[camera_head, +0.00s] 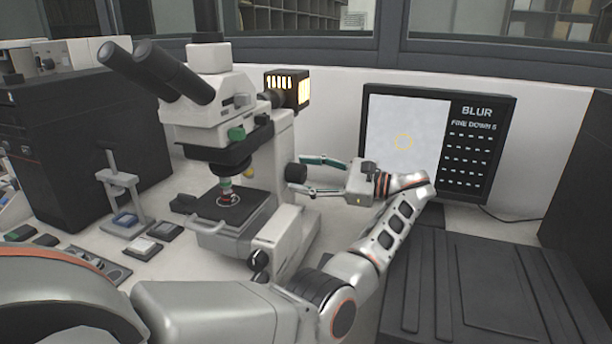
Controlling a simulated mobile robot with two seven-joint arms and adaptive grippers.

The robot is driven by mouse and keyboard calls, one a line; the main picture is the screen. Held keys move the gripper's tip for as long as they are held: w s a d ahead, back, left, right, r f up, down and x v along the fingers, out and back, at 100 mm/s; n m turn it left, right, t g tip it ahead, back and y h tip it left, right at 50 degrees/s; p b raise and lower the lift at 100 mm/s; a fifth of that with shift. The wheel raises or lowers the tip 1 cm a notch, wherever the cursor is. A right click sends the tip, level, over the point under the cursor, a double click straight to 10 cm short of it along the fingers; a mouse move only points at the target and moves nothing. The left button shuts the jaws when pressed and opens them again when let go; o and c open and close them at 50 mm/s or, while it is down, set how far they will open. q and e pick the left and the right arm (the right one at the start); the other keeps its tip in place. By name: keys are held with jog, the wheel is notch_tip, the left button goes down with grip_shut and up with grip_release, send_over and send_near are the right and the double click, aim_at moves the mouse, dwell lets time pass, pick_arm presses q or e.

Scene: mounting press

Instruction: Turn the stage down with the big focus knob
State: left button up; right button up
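The microscope (272,142) stands left of centre with its dark stage (232,204) under the objective. A small slide or sample (229,199) lies on the stage. A large black knob (296,173) sticks out at the right side of the stand. A second dark knob (259,261) with a pale part sits low on the near side of the base. My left gripper (298,174) is open, with one finger above and one below the large black knob; I cannot tell whether they touch it. My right gripper is not in view.
A monitor (480,150) at the back right reads "BLUR" and a smaller line like "FINE DOWN 5". A dark machine (80,125) and a small stand (119,185) are at the left. A black ribbed surface (480,290) is at the lower right. A lit lamp box (290,89) is behind the microscope.

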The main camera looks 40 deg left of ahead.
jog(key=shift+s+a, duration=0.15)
pick_arm(q)
jog(key=shift+r, duration=0.1)
notch_tip(320, 180, up, 10)
jog(key=shift+f, duration=0.1)
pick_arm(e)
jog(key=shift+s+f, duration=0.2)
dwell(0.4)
